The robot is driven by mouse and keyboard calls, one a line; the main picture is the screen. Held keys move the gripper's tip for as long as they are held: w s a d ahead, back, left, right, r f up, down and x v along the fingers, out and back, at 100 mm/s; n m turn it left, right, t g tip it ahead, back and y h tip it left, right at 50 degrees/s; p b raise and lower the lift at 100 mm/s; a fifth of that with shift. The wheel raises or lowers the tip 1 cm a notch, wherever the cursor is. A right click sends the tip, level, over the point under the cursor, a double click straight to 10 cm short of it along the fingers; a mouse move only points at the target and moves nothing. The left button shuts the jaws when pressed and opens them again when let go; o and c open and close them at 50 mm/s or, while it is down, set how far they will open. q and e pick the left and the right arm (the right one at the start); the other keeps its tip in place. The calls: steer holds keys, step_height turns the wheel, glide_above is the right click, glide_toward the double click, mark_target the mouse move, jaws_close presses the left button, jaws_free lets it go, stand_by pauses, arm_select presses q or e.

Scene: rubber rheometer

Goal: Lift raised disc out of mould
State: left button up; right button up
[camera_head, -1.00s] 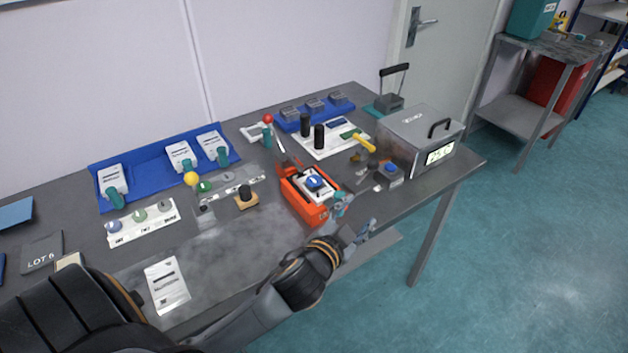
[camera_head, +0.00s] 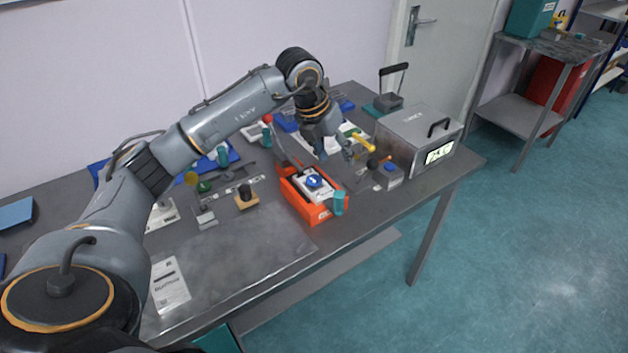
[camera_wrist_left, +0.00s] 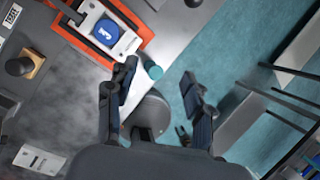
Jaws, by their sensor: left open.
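The raised disc (camera_head: 314,181) is blue with a white mark and sits on a pale plate in the orange-framed mould (camera_head: 297,204), near the table's front edge. A teal knob (camera_head: 340,203) is at the mould's front right. In the left wrist view the disc (camera_wrist_left: 107,32) and the orange frame (camera_wrist_left: 66,38) are at the upper left. My left gripper (camera_head: 336,153) hangs above the table, behind the mould in the picture. Its jaws (camera_wrist_left: 160,84) are open and empty, apart from the disc. My right gripper is not in view.
A grey instrument box (camera_head: 410,142) with a display stands at the right. A small black-topped piece (camera_head: 246,197) and a grey block (camera_head: 205,217) are left of the mould. A white label sheet (camera_head: 170,287) lies at the front left. The table front between is bare.

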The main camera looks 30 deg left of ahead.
arm_select(q)
steer(key=a+r+n+y, duration=0.1)
steer(key=a+r+y, duration=0.1)
steer(key=a, duration=0.4)
steer(key=p, duration=0.2)
glide_above(314, 180)
steer(key=s, duration=0.2)
steer(key=shift+g+y, duration=0.3)
steer(key=shift+g, duration=0.1)
steer(key=x, duration=0.2)
steer(key=s+x, duration=0.1)
steer(key=x, duration=0.4)
steer(key=shift+s+d+f, duration=0.2)
steer(key=shift+s+f, duration=0.1)
steer(key=shift+f, duration=0.3)
steer(key=shift+w+f+p, duration=0.1)
steer(key=shift+f+p, duration=0.35)
steer(key=shift+f, duration=0.1)
steer(key=p+x, duration=0.1)
steer(key=x, duration=0.2)
steer(key=shift+d+f, duration=0.1)
steer(key=shift+f, duration=0.25)
steer(key=shift+w+f+p, duration=0.15)
steer(key=shift+f+p, duration=0.15)
steer(key=shift+f, duration=0.1)
steer(key=shift+r, duration=0.1)
steer(key=c, duration=0.6)
